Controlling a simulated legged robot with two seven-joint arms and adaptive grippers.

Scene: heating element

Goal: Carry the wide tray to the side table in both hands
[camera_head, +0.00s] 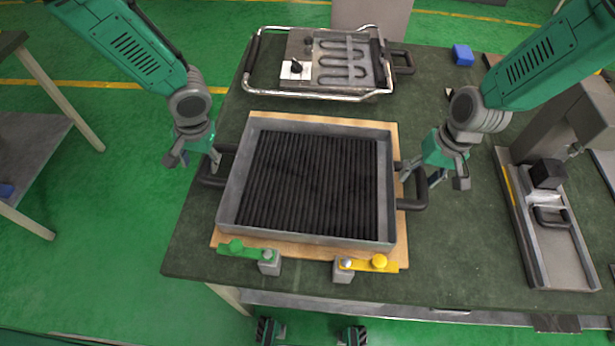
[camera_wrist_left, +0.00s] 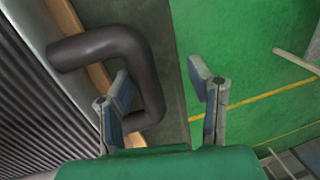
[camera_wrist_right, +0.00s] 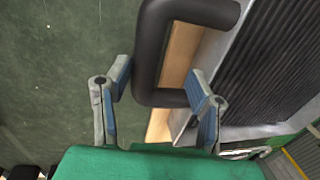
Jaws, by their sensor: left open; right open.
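The wide grey tray (camera_head: 305,237) lies on a wooden board on the dark green table, with dark ribbed rods inside. Its left handle (camera_wrist_left: 140,52) and right handle (camera_wrist_right: 150,45) are dark bent bars. My left gripper (camera_head: 197,160) is open at the left handle; in the left wrist view (camera_wrist_left: 160,78) the handle's outer bar appears between the fingers. My right gripper (camera_head: 425,177) is open at the right handle; in the right wrist view (camera_wrist_right: 160,77) the bar also appears between the fingers. Contact cannot be told.
A green clamp (camera_head: 243,250) and a yellow clamp (camera_head: 370,265) sit at the board's front edge. A heating-element fixture (camera_head: 345,65) stands behind the tray. A grey press-like device (camera_head: 550,240) stands at right. A table (camera_head: 40,80) with a lower shelf stands at far left, across green floor.

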